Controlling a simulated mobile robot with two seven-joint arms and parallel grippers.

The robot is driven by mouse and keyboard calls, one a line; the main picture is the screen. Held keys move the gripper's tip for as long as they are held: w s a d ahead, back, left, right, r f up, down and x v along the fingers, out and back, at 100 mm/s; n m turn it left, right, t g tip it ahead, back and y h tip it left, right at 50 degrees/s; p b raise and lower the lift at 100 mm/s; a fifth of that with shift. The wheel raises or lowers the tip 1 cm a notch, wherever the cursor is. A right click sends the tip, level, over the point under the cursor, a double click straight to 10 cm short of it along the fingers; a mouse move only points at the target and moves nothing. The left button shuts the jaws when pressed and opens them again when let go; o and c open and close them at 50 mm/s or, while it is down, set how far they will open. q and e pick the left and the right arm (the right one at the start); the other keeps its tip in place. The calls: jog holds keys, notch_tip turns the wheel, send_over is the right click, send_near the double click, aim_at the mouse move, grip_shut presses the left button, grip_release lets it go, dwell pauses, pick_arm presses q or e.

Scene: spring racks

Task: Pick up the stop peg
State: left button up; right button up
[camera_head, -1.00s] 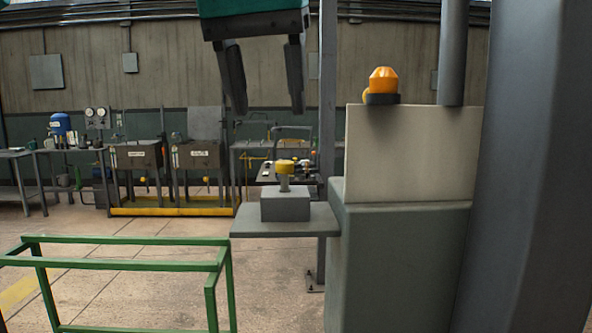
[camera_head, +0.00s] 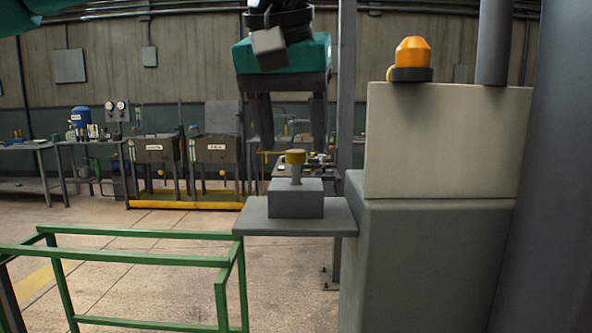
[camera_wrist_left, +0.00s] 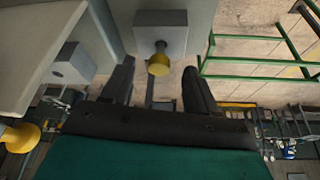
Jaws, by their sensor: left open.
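The stop peg (camera_head: 295,158) has a yellow knob on a grey shaft and stands upright in a grey block (camera_head: 296,203) on a small grey shelf (camera_head: 256,222). My left gripper (camera_head: 291,148) hangs over it, pointing down. Its two dark fingers are open and empty, and in the picture the yellow knob lies between their tips. In the left wrist view the yellow knob (camera_wrist_left: 158,66) shows in the gap between the open fingers (camera_wrist_left: 164,75), beyond their tips. No contact with the peg is visible. My right gripper is not in view.
A grey cabinet (camera_head: 430,260) with a pale box (camera_head: 440,140) and an orange beacon (camera_head: 413,53) stands right of the shelf. A green frame (camera_head: 140,257) stands at the lower left. Workbenches line the back wall.

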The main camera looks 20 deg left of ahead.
aim_at(296, 151)
pick_arm(q)
jog(key=x, duration=0.4)
jog(key=shift+w, duration=0.2)
jog(key=shift+r, duration=0.1)
jog(key=shift+c, duration=0.3)
grip_shut()
